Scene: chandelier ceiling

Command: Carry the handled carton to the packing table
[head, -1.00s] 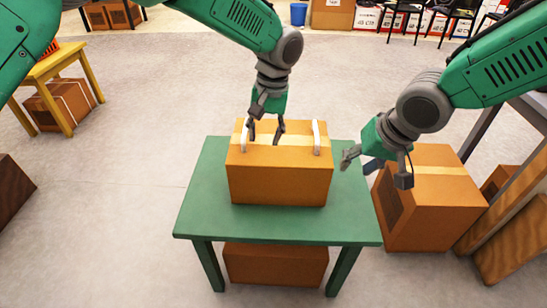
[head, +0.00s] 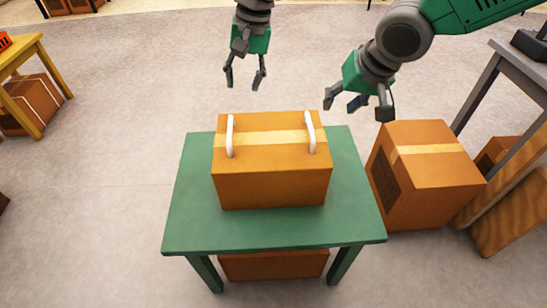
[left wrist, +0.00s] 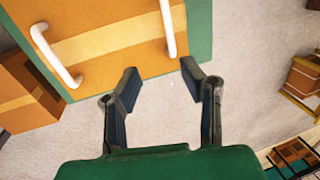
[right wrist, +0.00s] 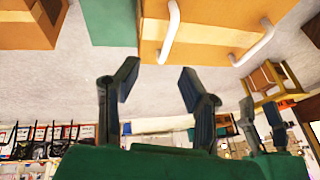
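The handled carton (head: 270,184) is an orange-brown box with a tan tape strip and two white handles on top. It sits upright on a green table (head: 190,215). My left gripper (head: 244,82) is open and empty, beyond the carton's far edge and apart from it. My right gripper (head: 355,103) is open and empty, beyond the carton's far right corner. In the left wrist view the carton (left wrist: 105,62) and both handles show past the open fingers (left wrist: 160,82). In the right wrist view the carton (right wrist: 215,12) shows above the open fingers (right wrist: 158,78). I cannot tell which table is the packing table.
A large taped carton (head: 425,195) stands on the floor right of the green table, and another box (head: 275,265) lies beneath it. A grey table (head: 500,60) is at the right. A yellow table (head: 22,55) is at the far left.

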